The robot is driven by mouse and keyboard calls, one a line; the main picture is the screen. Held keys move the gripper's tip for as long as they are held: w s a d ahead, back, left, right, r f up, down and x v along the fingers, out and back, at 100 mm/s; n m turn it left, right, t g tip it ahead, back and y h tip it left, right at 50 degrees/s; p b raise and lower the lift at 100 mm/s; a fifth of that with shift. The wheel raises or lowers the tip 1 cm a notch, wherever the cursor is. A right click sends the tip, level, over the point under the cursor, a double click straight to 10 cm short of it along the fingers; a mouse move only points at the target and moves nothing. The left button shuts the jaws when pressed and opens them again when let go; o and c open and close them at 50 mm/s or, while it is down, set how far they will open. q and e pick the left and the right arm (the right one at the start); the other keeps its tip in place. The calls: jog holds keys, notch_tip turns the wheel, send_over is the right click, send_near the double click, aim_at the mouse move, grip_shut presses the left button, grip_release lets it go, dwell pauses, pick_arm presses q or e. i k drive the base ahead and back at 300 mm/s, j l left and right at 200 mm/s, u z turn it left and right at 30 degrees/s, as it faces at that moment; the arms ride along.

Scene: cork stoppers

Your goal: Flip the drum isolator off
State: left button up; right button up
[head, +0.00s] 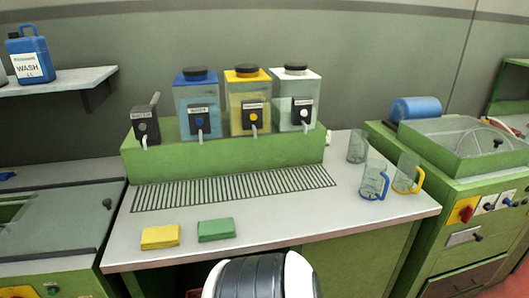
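A yellow plate with a red rotary switch (466,211) is on the front of the green cabinet at the right, and it looks like an isolator. Its knob appears tilted, but its setting is too small to read. A second yellow plate (18,291) is cut off at the bottom left on another green unit; its switch is hard to make out. I cannot read a label telling which one is the drum isolator. Neither of my grippers shows in the head view. A white and dark rounded part of my own body is at the bottom centre.
A grey counter (290,225) holds a yellow sponge (160,237), a green sponge (216,230) and clear jugs (374,182) at its right end. Three dispensers stand behind. A blue drum (415,108) lies behind a basin on the right cabinet (440,165).

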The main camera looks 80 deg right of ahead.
aim_at(466, 213)
jog(key=z, duration=4.25)
